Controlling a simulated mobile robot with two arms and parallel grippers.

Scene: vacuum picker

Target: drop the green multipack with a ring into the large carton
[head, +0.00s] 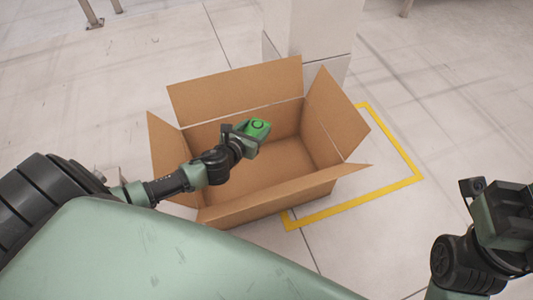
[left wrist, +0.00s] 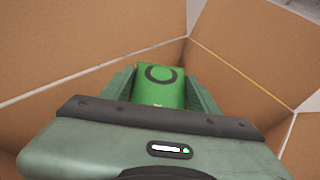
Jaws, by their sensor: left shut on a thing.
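The green multipack (head: 258,127) has a dark ring on its face. My left gripper (head: 250,132) is shut on it and holds it over the open large carton (head: 240,215). In the left wrist view the multipack (left wrist: 158,88) sits between the two fingers of the left gripper (left wrist: 160,92), with brown carton walls around it. The carton stands on the floor with its flaps spread outward. The part of its floor that shows is bare; my left arm hides some of it. My right gripper (head: 510,215) is at the right edge, and its fingers cannot be made out clearly.
A yellow line (head: 355,203) on the pale floor runs around the carton's right side. A white pillar (head: 310,30) stands right behind the carton. Metal legs (head: 90,13) show at the top left.

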